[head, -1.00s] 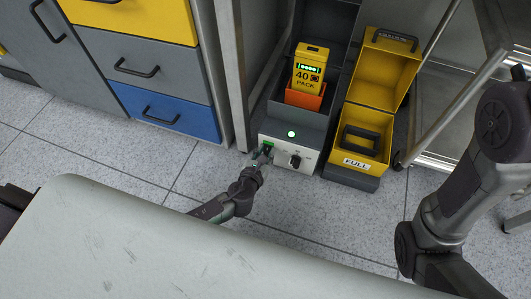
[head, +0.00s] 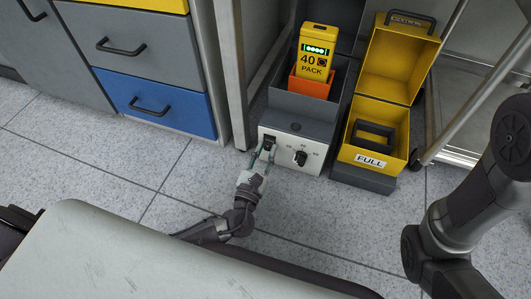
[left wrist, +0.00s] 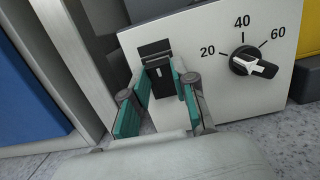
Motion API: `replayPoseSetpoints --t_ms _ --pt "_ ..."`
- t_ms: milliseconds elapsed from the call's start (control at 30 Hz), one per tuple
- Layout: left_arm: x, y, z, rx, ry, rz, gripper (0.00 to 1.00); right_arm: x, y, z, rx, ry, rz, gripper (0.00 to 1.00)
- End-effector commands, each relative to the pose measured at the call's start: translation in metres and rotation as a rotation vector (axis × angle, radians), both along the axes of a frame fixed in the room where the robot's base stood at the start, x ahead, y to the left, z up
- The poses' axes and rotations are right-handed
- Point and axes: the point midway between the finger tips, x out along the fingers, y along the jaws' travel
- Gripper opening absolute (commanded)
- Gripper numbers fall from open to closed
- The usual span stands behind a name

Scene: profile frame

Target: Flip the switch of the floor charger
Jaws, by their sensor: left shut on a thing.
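The floor charger (head: 292,114) stands on the floor, with a white front panel (head: 318,164). The black switch (head: 268,142) sits at the panel's left; it also shows in the left wrist view (left wrist: 160,80) and looks unlit. My left gripper (head: 262,155) reaches the panel, with its teal fingers on either side of the switch, shut on it. The round indicator (head: 296,127) on top of the charger is dark. A yellow "40 PACK" battery (head: 314,66) with green lights stands in an orange holder (head: 309,87) in the charger. My right gripper is out of view.
A black knob (left wrist: 254,65) marked 20, 40, 60 is right of the switch. An open yellow case (head: 378,162) labelled "FULL" stands right of the charger. A drawer cabinet (head: 155,65) is at left, a metal-framed cart (head: 458,155) at right. Floor in front is clear.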

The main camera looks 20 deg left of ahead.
Motion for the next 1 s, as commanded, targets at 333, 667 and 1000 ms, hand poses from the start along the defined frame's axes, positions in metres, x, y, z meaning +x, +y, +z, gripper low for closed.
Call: replayPoseSetpoints --t_ms 333,667,1000 --pt "0.0002 -0.0001 0.0002 -0.002 -0.022 0.001 0.0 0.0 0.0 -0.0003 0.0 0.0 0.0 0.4" --pt "0.0001 -0.0002 -0.0001 -0.001 -0.02 0.001 0.52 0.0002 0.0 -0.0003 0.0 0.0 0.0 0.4" --pt "-0.0001 0.0 0.0036 -0.001 -0.02 0.002 0.52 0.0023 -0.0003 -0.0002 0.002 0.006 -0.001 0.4"
